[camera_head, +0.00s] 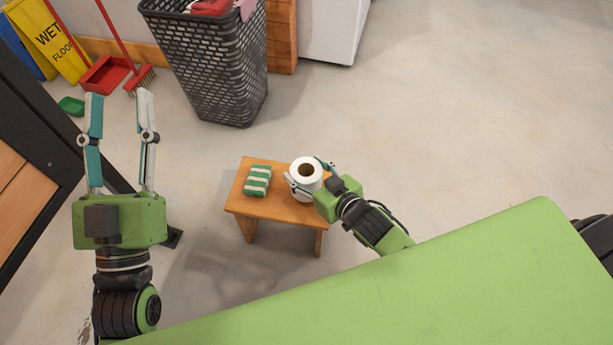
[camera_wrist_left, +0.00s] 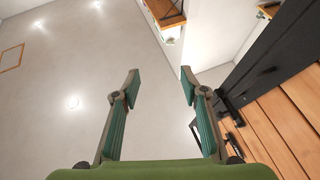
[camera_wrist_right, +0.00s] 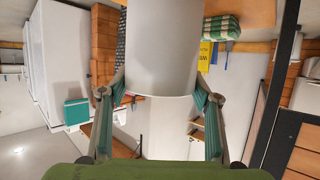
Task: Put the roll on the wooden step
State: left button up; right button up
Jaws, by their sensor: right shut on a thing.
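The white paper roll (camera_head: 306,174) stands upright at the right side of the wooden step (camera_head: 276,208) in the head view. My right gripper (camera_head: 306,175) is shut on the roll, one finger on each side. The roll also fills the middle of the right wrist view (camera_wrist_right: 163,60), between the fingers (camera_wrist_right: 160,92). Whether its bottom touches the step top is hard to tell. My left gripper (camera_head: 120,112) is open and empty, raised at the left; its spread fingers also show in the left wrist view (camera_wrist_left: 160,85).
A green and white striped cloth (camera_head: 257,181) lies on the left part of the step. Behind stand a dark laundry basket (camera_head: 213,70), a red dustpan (camera_head: 103,76) and a yellow wet-floor sign (camera_head: 55,42). The floor to the right is clear.

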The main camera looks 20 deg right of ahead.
pick_arm(q)
jog(key=s+r+t+h+b, duration=0.1)
jog(key=s+r+t, duration=0.2)
jog(key=s+r, duration=0.1)
jog(key=shift+s+a+r+t+h, duration=0.3)
jog(key=shift+s+r+t, duration=0.1)
jog(key=shift+r, duration=0.2)
pick_arm(e)
notch_tip(320, 180, down, 2)
jog(key=shift+f, duration=0.1)
jog(key=o, duration=1.1)
jog(key=shift+c, duration=0.2)
jog(key=shift+o, duration=0.2)
